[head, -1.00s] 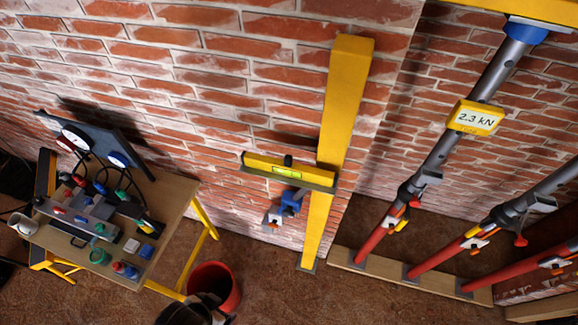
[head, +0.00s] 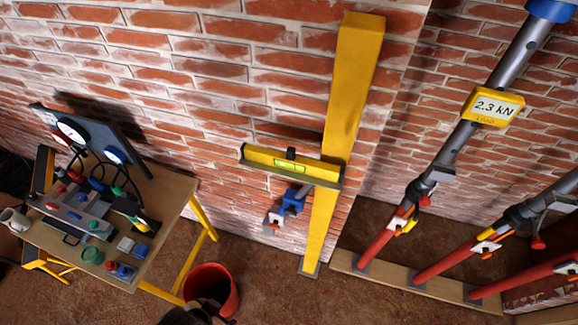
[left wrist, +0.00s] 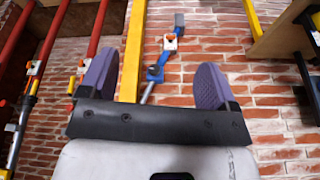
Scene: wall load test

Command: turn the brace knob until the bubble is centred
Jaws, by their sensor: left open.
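A yellow post (head: 350,100) leans slightly in the head view, against the brick wall. A yellow spirit level (head: 262,160) with a green vial (head: 289,167) sits across it; the bubble is too small to place. A blue brace (head: 292,203) with a white and orange fitting (head: 273,221) is just below the level. I cannot tell which part is its knob. In the left wrist view, my left gripper (left wrist: 158,75) is open and empty, with purple finger pads either side of the view of the blue brace (left wrist: 155,73), apart from it. My right gripper is not in view.
A wooden bench (head: 178,200) with gauges and tools stands at the left. A red bucket (head: 222,282) is on the floor beside it. Red and grey props (head: 440,175) stand on a timber sill (head: 400,287) at the right; one carries a 2.3 kN display (head: 492,107).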

